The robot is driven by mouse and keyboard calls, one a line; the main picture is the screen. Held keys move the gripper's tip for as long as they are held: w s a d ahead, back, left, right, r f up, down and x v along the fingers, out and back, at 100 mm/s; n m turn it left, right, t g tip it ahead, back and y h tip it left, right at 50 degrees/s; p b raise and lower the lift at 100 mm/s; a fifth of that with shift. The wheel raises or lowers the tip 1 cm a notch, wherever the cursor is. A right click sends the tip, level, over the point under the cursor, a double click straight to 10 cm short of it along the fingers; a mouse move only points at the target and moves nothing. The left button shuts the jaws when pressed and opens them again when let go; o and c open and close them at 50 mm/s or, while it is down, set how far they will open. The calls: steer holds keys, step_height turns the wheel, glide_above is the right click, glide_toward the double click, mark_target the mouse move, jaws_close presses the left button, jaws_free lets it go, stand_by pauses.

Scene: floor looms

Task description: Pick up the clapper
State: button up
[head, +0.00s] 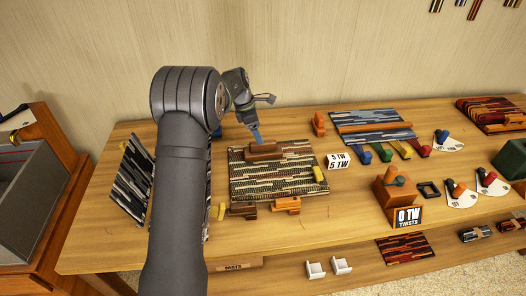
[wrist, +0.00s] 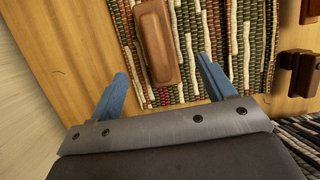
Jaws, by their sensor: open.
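A brown wooden block with rounded ends, apparently the clapper (head: 263,149), lies flat on the far part of a striped woven mat (head: 280,179). My gripper (head: 257,138) is just above the far edge of the mat, at or very near the block; the head view does not show whether they touch. In the wrist view my gripper's blue fingers (wrist: 162,74) are spread wide and empty. The clapper (wrist: 158,42) shows ahead of the gap between them, roughly lined up with it. The mat (wrist: 222,40) lies under it.
Two brown wooden tools (head: 287,205) lie at the mat's near edge, and a yellow piece (head: 319,174) at its right. Another striped mat (head: 130,180) leans left of my arm. Bare table lies right of the near tools.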

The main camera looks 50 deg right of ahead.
mark_target(264, 148)
steer(key=x, duration=1)
steer(key=shift+w+d+f, duration=0.2)
steer(key=shift+f, duration=0.15)
steer(key=shift+c, duration=0.3)
steer(key=c, duration=1.1)
